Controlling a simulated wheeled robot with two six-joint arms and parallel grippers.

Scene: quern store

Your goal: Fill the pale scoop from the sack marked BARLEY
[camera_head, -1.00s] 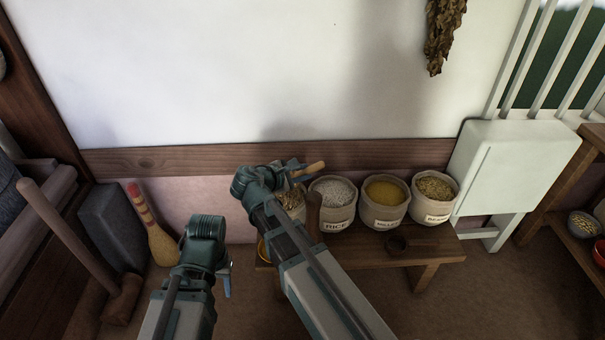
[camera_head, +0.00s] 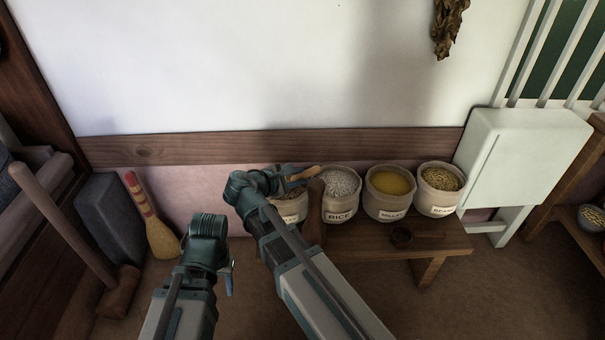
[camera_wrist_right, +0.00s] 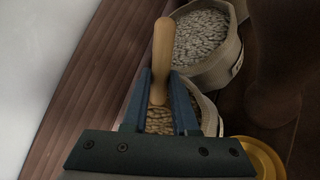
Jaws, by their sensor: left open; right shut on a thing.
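My right gripper (camera_wrist_right: 160,105) is shut on a pale wooden handle (camera_wrist_right: 163,55), which also shows in the head view (camera_head: 303,174). I take it for the scoop's handle; the scoop's bowl is hidden. The gripper is over the leftmost sack (camera_head: 292,210), whose label is partly covered by my arm and not readable. Grain of this sack (camera_wrist_right: 160,122) shows between the fingers in the right wrist view. I cannot tell whether the scoop touches the grain. My left gripper (camera_head: 230,282) is open and low, left of the bench, away from the sacks.
Sacks of rice (camera_head: 341,184), millet (camera_head: 390,184) and a further grain (camera_head: 440,180) stand to the right on the bench (camera_head: 440,245). A brown wooden thing (camera_head: 315,215) stands before the rice. A small dark bowl (camera_head: 402,236) and a brass rim (camera_wrist_right: 262,155) are near.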

